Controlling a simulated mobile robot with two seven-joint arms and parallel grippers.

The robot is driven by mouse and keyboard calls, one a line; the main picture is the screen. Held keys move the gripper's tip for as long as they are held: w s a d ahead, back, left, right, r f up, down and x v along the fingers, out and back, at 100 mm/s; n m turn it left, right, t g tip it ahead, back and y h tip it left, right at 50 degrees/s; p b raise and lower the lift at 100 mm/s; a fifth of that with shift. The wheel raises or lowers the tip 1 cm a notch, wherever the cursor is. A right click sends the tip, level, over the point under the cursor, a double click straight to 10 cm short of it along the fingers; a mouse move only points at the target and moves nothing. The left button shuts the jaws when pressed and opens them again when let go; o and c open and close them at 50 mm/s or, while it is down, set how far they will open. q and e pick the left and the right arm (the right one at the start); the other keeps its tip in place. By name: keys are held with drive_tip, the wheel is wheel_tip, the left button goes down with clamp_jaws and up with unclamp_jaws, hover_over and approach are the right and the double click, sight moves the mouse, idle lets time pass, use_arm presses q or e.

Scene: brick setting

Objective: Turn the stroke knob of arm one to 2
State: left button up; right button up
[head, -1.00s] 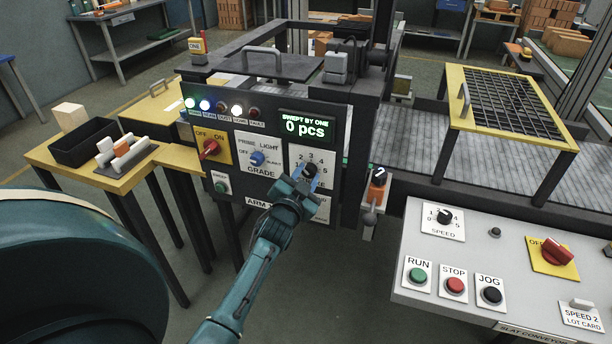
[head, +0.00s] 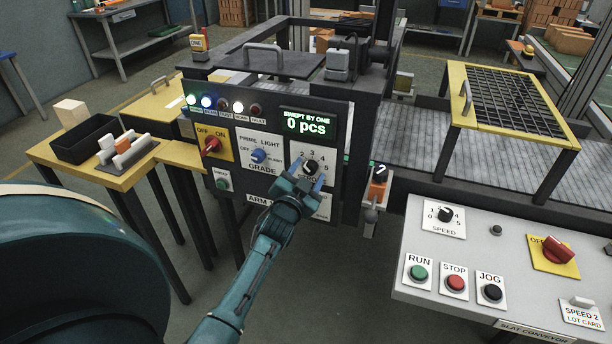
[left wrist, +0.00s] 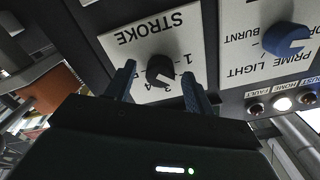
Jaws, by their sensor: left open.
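The stroke knob (head: 311,167) is a black knob on a white plate marked with numbers, at the right of the dark arm-one panel (head: 228,162). In the left wrist view the knob (left wrist: 160,70) appears upside down below the word STROKE. My left gripper (head: 308,177) is open at this knob. In the left wrist view its two blue fingers (left wrist: 160,86) stand on either side of the knob, with a visible gap on each side. I cannot tell which number the knob points at. My right gripper is not in view.
Left of the stroke plate are a blue grade knob (head: 259,156) and a red off-on switch (head: 211,146). The display (head: 307,122) reads 0 pcs. An orange device (head: 377,188) stands just right of the panel. The conveyor console (head: 510,262) is at the lower right.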

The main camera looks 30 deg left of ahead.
use_arm(q)
drive_tip(key=v, duration=1.3)
drive_tip(key=shift+b, duration=0.35)
drive_tip(key=shift+s, duration=0.1)
drive_tip(key=s+d+f+g+h, duration=0.3)
drive_tip(key=s+d+f+h, duration=0.1)
drive_tip(key=d+f, duration=0.3)
drive_tip(key=shift+s+d+h+p, duration=0.35)
drive_tip(key=shift+s+d, duration=0.45)
drive_tip(key=shift+d, duration=0.35)
drive_tip(key=s+d+f+g+h, duration=0.1)
drive_tip(key=s+d, duration=0.1)
drive_tip(key=s, duration=0.1)
drive_tip(key=s+d+f+g+h, duration=0.1)
drive_tip(key=s+d+f, duration=0.1)
drive_tip(key=s+d, duration=0.1)
drive_tip(key=s+d+f+g+h, duration=0.1)
drive_tip(key=s+d+f, duration=0.1)
drive_tip(key=s+d, duration=0.1)
drive_tip(key=shift+d+f+g, duration=0.2)
drive_tip(key=shift+d+g, duration=0.05)
drive_tip(key=shift+g, duration=0.15)
drive_tip(key=shift+c, duration=0.3)
